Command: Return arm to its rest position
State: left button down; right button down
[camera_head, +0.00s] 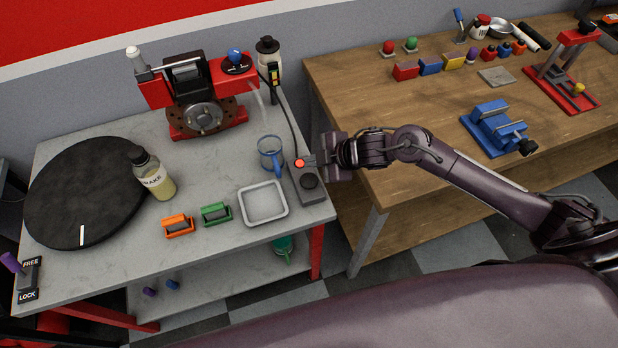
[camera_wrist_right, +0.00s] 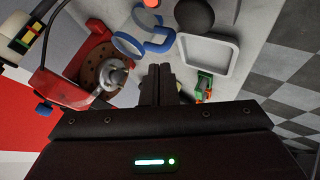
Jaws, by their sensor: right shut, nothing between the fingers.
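My right arm reaches in from the right, and its gripper (camera_head: 326,164) is over the right edge of the grey table, close to the control box (camera_head: 308,186) with a red button. In the right wrist view the two dark fingers (camera_wrist_right: 160,82) are together with nothing between them. The blue-rimmed mug (camera_head: 270,153) stands just left of the gripper; it also shows in the right wrist view (camera_wrist_right: 130,44) beyond the fingertips. I cannot tell whether the gripper touches the box. My left gripper is in neither view.
A white tray (camera_head: 264,203), green block (camera_head: 215,213), orange block (camera_head: 178,225), brake bottle (camera_head: 154,177) and black disc (camera_head: 65,205) sit on the grey table. A red caliper machine (camera_head: 200,95) stands behind. The wooden bench (camera_head: 400,100) holds a blue vise (camera_head: 495,127) behind my right arm.

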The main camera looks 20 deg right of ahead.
jog(key=s+a+r+m+t+h, duration=0.2)
jog(key=s+a+r+m, duration=0.2)
jog(key=s+a+m, duration=0.15)
jog(key=s+d+r+m+g+h, duration=0.1)
jog(key=s+d+m+g+h, duration=0.15)
jog(key=s+d+m, duration=0.35)
jog(key=s+d+r+m+g+h, duration=0.1)
jog(key=s+d+m+g+h, duration=0.15)
jog(key=s+m, duration=0.45)
notch_tip(320, 180, down, 33)
jog(key=s+n+g+b, duration=0.1)
jog(key=s+n+b, duration=0.15)
jog(key=b, duration=0.25)
jog(key=s+d+f+b, duration=0.2)
jog(key=s+f, duration=0.8)
jog(key=f, duration=0.2)
jog(key=s+d+f+g+b, duration=0.1)
jog(key=s+d+f+b, duration=0.1)
jog(key=s+f, duration=0.8)
jog(key=shift+f+n+g+y, duration=0.3)
jog(key=shift+f, duration=0.6)
